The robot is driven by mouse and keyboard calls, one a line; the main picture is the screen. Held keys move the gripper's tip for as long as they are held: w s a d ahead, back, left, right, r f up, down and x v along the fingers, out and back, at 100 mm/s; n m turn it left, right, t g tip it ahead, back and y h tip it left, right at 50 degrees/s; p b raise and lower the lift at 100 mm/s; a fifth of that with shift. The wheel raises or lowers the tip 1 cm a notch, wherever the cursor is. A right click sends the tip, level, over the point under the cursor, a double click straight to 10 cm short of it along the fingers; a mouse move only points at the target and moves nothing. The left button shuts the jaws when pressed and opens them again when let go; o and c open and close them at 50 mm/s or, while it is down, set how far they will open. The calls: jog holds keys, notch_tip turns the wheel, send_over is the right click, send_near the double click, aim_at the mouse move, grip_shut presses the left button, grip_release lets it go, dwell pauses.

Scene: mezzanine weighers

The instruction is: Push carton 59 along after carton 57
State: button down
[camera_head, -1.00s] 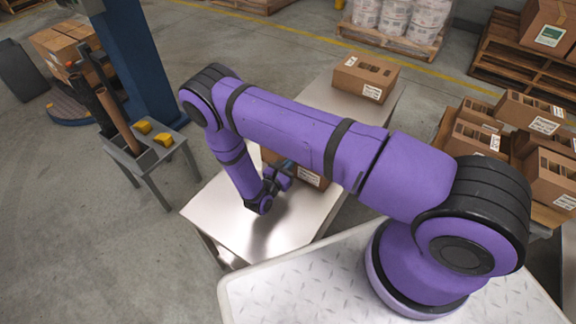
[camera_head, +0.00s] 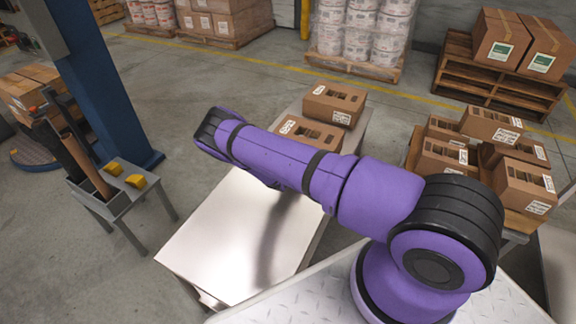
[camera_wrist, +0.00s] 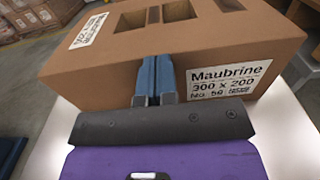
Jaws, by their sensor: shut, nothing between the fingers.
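Two brown cartons with slotted tops stand on a bare metal table (camera_head: 215,240). The far carton (camera_head: 335,104) stands toward its back end. The nearer carton (camera_head: 318,133) is just in front of it, partly hidden by my arm; I cannot tell whether they touch. In the wrist view the carton ahead (camera_wrist: 105,78) has a label reading "Maubrine 300 x 200" and a small number that looks like 59. My gripper (camera_wrist: 157,66) is shut and empty, its blue fingertips at the carton's near face, apparently against it. In the head view my gripper is hidden behind my arm.
A small stand (camera_head: 122,200) with yellow blocks and a blue column (camera_head: 95,80) are on the left. The near part of the table is clear.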

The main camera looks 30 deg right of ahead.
aim_at(310, 134)
jog(key=x, duration=1.3)
